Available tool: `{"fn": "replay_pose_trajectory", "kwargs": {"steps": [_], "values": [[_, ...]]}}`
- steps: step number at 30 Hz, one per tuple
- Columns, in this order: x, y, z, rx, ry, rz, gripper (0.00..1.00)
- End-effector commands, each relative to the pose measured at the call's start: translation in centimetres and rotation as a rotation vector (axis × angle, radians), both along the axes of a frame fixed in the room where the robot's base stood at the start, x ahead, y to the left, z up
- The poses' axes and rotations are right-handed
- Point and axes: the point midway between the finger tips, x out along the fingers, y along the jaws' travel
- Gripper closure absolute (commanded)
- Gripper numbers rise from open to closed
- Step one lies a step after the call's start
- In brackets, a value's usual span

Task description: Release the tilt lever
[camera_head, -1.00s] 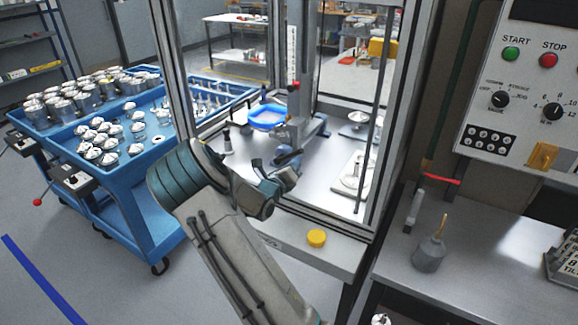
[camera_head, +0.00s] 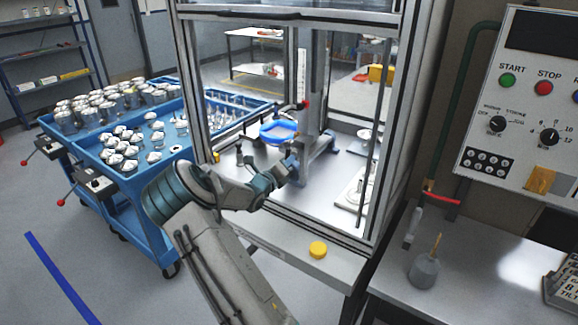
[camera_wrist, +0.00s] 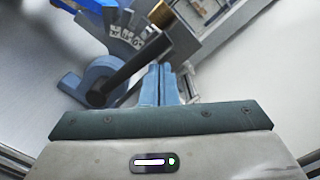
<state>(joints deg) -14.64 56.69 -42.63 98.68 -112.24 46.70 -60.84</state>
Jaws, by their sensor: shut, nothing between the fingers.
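A dark bar (camera_wrist: 127,76), which looks like the tilt lever, runs slantwise from a round blue pivot in the wrist view. Beside it is a blue bracket with a numbered tilt scale (camera_wrist: 126,36). In the head view my gripper (camera_head: 294,168) is inside the framed machine, at the foot of the grey column (camera_head: 312,90). The lever cannot be made out there, behind or near my gripper.
Frame posts (camera_head: 383,130) stand to the right of my arm. A blue dish (camera_head: 279,131) sits behind my gripper, and a small dark upright piece (camera_head: 239,152) left of it. A yellow button (camera_head: 318,249) is on the front ledge. A blue trolley (camera_head: 140,215) with metal parts stands left.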

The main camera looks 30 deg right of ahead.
Motion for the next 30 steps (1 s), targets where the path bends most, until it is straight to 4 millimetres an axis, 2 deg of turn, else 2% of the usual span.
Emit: {"fn": "replay_pose_trajectory", "kwargs": {"steps": [12, 30], "values": [[1.2, 0.6, 0.4, -0.002, 0.0, 0.003, 1.0], [1.4, 0.9, 0.6, -0.004, -0.004, 0.009, 1.0]]}}
